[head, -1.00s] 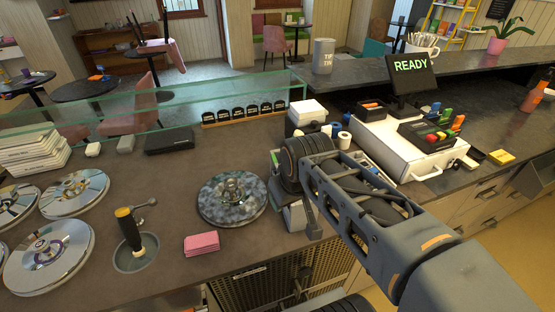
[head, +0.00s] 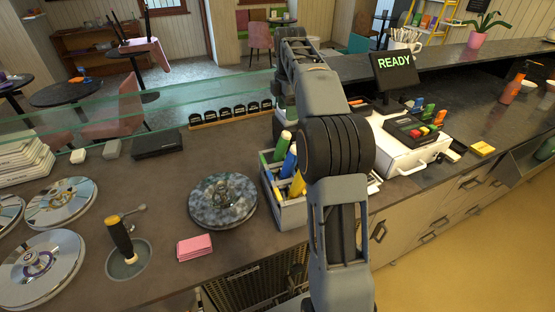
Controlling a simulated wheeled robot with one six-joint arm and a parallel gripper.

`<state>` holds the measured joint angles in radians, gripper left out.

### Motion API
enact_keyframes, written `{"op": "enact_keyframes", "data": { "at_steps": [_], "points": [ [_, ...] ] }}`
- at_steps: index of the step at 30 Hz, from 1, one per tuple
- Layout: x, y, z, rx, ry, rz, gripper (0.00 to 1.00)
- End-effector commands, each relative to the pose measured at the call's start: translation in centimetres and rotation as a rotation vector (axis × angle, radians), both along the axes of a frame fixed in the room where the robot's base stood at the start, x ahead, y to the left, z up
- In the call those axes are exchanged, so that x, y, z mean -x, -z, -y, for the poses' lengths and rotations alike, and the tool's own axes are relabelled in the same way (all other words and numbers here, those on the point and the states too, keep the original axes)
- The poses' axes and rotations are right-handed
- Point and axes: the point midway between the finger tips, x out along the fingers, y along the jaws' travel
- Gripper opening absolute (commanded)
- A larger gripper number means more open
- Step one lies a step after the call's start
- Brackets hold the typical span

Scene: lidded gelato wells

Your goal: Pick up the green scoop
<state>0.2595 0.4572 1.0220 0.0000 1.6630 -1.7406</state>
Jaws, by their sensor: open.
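The green scoop (head: 283,142) stands handle-up in a grey open caddy (head: 290,217) on the counter, at the caddy's far end. A blue-handled scoop (head: 290,162) and a yellow-handled one (head: 297,186) stand in the same caddy, nearer to me. Only the handles show; the scoop heads are hidden inside. My arm rises just right of the caddy and covers its right side. My gripper does not show; the far end of my arm is at the top centre, beyond the caddy.
A round mottled lid (head: 222,201) with a knob lies left of the caddy. A glass guard (head: 160,112) runs behind. The cash drawer (head: 400,150) stands to the right.

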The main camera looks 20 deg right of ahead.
Motion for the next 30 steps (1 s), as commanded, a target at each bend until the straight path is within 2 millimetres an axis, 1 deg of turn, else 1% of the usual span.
{"op": "enact_keyframes", "data": {
  "at_steps": [1, 3, 9, 12, 19, 27, 30],
  "points": [
    [0.1, 1.1, 0.0, -0.001, -0.003, -0.004, 0.62],
    [0.0, 2.4, 0.0, -0.001, -0.004, -0.005, 0.62],
    [0.0, 5.4, 0.0, 0.0, -0.002, -0.003, 0.62],
    [0.0, 6.4, 0.0, 0.0, -0.002, -0.001, 0.62],
    [0.0, 7.5, -0.1, 0.0, -0.002, -0.001, 0.62],
    [-0.1, 11.0, -0.2, 0.0, -0.001, -0.002, 0.62],
    [-0.1, 11.8, -0.2, 0.0, -0.001, -0.001, 0.62]
  ]
}}
